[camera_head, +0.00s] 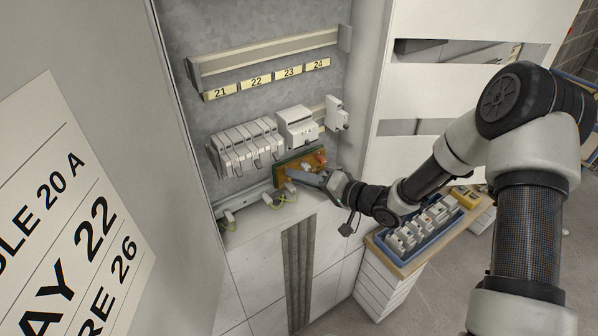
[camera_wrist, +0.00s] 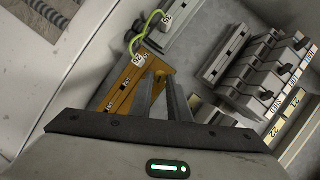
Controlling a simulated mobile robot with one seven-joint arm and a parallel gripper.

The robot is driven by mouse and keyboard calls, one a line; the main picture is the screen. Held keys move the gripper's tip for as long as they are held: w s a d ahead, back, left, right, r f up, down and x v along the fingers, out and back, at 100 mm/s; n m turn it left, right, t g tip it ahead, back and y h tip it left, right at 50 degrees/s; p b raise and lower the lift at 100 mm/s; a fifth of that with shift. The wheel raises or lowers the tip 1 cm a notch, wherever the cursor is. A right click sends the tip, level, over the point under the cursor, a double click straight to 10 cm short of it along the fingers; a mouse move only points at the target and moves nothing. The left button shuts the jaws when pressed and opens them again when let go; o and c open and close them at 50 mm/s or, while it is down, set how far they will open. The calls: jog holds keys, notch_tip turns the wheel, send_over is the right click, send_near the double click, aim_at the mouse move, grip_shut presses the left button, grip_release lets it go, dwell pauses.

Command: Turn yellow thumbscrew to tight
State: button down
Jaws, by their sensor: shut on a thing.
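An orange-brown board (camera_head: 284,167) is mounted low in the cabinet, below the row of modules. It also shows in the wrist view (camera_wrist: 124,86), with slots and small labels. My gripper (camera_head: 290,174) reaches it from the right, and its fingers lie against the front of the board. In the wrist view the two fingers (camera_wrist: 160,88) are close together at the board's right end. They are shut on a small yellowish part (camera_wrist: 159,74), which looks like the yellow thumbscrew. Most of it is hidden between the fingers, so its turn angle cannot be told.
Grey modules (camera_head: 246,146) and a white block (camera_head: 297,127) sit on a rail just above the board. Green-yellow wires (camera_head: 287,194) run below it. A blue bin (camera_head: 424,227) of modules stands at the right. The cabinet door (camera_head: 75,200) stands open at left.

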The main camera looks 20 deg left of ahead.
jog(key=m+y, duration=0.1)
jog(key=m, duration=0.1)
jog(key=m+y, duration=0.1)
jog(key=shift+w+d+f+m+b, duration=0.1)
jog(key=shift+f+m+b, duration=0.2)
jog(key=shift+f+m, duration=0.1)
jog(key=m+y+b, duration=0.1)
jog(key=m, duration=0.2)
jog(key=shift+f+b, duration=0.2)
jog(key=shift+b, duration=0.2)
jog(key=shift+m, duration=0.6)
jog(key=shift+y+b, duration=0.3)
jog(key=c, duration=1.7)
grip_release()
jog(key=shift+o, duration=0.2)
